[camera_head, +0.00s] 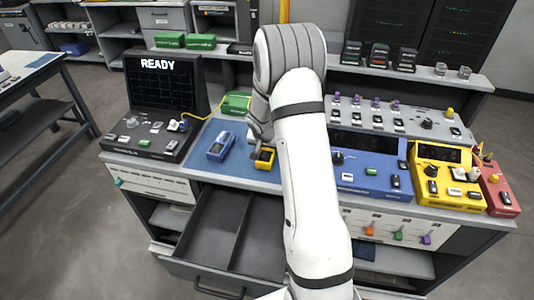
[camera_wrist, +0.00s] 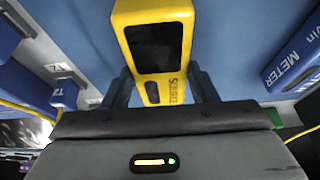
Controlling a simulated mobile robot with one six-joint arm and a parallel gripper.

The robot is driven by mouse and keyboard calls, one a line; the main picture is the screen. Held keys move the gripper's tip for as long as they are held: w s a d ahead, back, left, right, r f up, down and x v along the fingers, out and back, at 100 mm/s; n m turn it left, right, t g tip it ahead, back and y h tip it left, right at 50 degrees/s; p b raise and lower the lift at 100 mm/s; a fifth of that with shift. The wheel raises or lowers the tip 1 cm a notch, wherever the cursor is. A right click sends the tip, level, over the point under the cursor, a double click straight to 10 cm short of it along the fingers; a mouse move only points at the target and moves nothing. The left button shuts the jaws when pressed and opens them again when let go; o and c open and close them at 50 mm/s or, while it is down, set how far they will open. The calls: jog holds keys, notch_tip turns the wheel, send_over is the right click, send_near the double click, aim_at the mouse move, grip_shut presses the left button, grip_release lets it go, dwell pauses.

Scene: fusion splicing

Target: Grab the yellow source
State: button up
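The yellow source (camera_head: 264,158), with a dark screen, is on the blue mat (camera_head: 247,179), partly hidden by my arm. In the wrist view the yellow source (camera_wrist: 153,45) shows its dark screen and lettering, and extends up from between the two fingers. My gripper (camera_wrist: 162,88) has one finger on each side of its lower part. I cannot tell whether the fingers press on it or stand slightly apart. In the head view my gripper (camera_head: 262,138) is mostly hidden, just behind and above the source.
A blue meter (camera_head: 220,146) lies left of the source and also shows in the wrist view (camera_wrist: 291,60). A black unit reading READY (camera_head: 158,84) stands left. A blue panel (camera_head: 364,165) and yellow box (camera_head: 445,175) stand right. An open drawer (camera_head: 228,236) juts out in front.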

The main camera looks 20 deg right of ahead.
jog(key=c, duration=0.6)
jog(key=shift+r, duration=0.1)
